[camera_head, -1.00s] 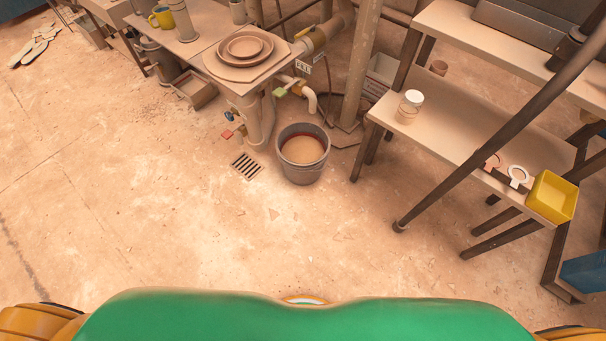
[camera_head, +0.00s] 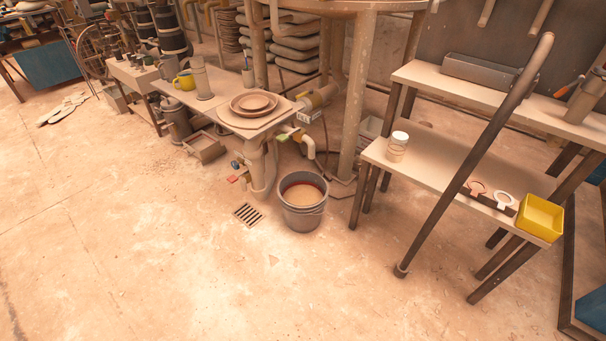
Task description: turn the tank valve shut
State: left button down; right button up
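A large tank (camera_head: 345,6) on legs is cut off by the top edge. Below it, a valve with a green handle (camera_head: 284,136) sits on a pale pipe that ends in a downturned spout (camera_head: 308,150) above a grey bucket (camera_head: 303,203). Lower on the pipework to the left are a small blue part (camera_head: 236,164) and a red handle (camera_head: 232,179). I cannot tell for sure which of these is the tank valve, or how far any is turned. Neither of my grippers is in view.
Brown liquid or slurry lies in the bucket, beside a floor drain (camera_head: 248,214). The foreground floor is clear.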

aim_at(305, 93)
jog(key=i+l, duration=0.1)
jog(key=i, duration=0.35)
jog(key=i+u, duration=0.1)
jog(key=i, duration=0.4)
jog(key=i+l+u, duration=0.1)
jog(key=i, duration=0.35)
jog(key=i+l, duration=0.25)
jog(key=i, duration=0.2)
